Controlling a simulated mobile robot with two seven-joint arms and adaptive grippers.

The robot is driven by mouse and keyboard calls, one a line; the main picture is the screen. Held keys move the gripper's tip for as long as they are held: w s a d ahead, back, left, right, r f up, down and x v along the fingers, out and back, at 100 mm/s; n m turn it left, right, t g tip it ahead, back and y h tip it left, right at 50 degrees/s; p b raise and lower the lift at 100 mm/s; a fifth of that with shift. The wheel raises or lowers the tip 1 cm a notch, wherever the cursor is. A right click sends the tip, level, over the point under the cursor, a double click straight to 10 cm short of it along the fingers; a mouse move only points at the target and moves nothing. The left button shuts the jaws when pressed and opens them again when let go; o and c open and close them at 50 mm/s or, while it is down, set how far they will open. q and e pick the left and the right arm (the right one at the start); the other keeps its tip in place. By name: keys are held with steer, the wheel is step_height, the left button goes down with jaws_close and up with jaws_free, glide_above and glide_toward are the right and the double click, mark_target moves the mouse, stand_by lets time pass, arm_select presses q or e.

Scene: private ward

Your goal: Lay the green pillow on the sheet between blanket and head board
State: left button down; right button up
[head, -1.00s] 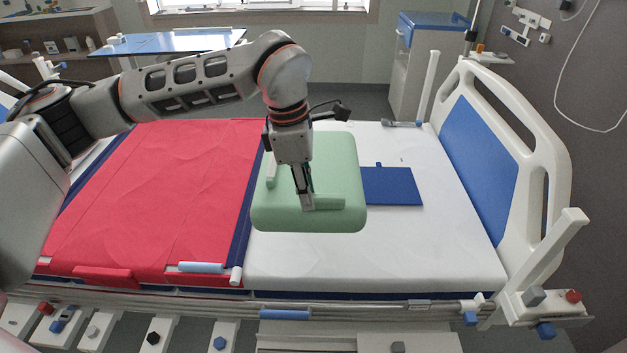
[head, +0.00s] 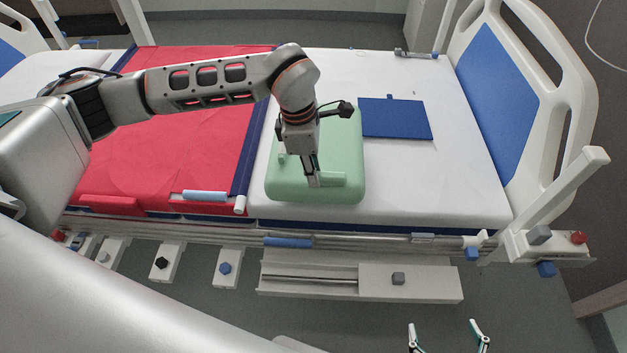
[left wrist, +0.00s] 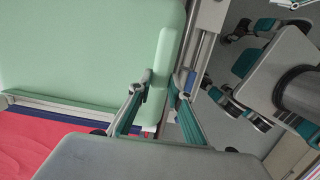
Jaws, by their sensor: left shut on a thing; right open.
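The green pillow (head: 340,150) is over the white sheet (head: 440,180), beside the red blanket (head: 150,150) and close to the near bed edge. I cannot tell whether it touches the sheet. My left gripper (head: 313,183) is shut on a raised ridge at its near side. In the left wrist view the pillow (left wrist: 80,50) fills the upper left, its ridge between the fingers (left wrist: 165,90). The head board (head: 500,70), white with a blue panel, stands at the right. My right gripper (head: 448,338) is open and empty, low in the head view, in front of the bed.
A flat blue pad (head: 395,118) lies on the sheet just beyond and right of the pillow. A rail (head: 390,240) runs along the bed's near side, with a corner post (head: 570,190) at the right.

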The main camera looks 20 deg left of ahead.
arm_select(q)
step_height(320, 180, down, 4)
steer(key=shift+r+b, duration=0.15)
steer(key=shift+b, duration=0.15)
steer(key=shift+f, duration=0.2)
steer(key=shift+r, duration=0.1)
steer(key=c, duration=1.8)
jaws_free()
steer(key=shift+c, duration=0.2)
